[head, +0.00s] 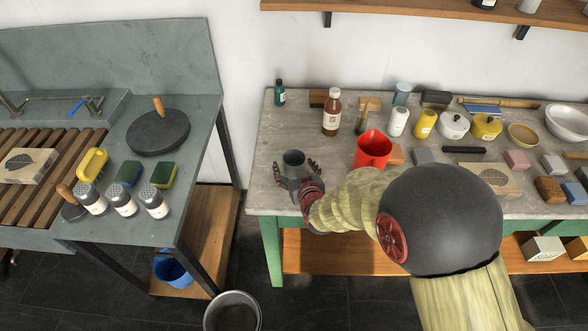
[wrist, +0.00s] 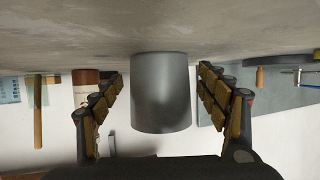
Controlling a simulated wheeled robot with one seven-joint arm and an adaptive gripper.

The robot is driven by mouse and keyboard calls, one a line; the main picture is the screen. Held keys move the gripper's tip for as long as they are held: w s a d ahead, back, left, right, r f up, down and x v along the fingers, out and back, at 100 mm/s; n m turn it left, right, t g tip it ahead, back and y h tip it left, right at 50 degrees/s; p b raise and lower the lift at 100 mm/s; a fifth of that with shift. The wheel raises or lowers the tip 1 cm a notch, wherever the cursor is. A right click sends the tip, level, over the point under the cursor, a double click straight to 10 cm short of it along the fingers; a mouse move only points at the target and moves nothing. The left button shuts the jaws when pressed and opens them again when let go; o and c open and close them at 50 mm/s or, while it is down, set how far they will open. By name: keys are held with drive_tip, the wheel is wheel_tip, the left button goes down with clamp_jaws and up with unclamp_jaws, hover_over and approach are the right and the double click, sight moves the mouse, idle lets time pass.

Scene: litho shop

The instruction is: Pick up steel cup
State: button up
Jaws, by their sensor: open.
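The steel cup (head: 293,162) is a small grey cylinder, open at the top, near the left front part of the stone-topped table. In the wrist view the cup (wrist: 161,92) stands between my open fingers, with a gap on each side. My gripper (head: 298,172) is open around the near side of the cup in the head view. The gripper also shows in the wrist view (wrist: 160,95), which is upside down. The cup's lower part is partly hidden by my fingers in the head view.
A brown bottle (head: 331,114) and a green bottle (head: 280,92) stand farther back. The table (head: 268,130) is bare around the cup's left and back. A grey sink bench (head: 190,125) is at left.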

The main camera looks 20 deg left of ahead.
drive_tip(key=c, duration=0.3)
drive_tip(key=c, duration=1.1)
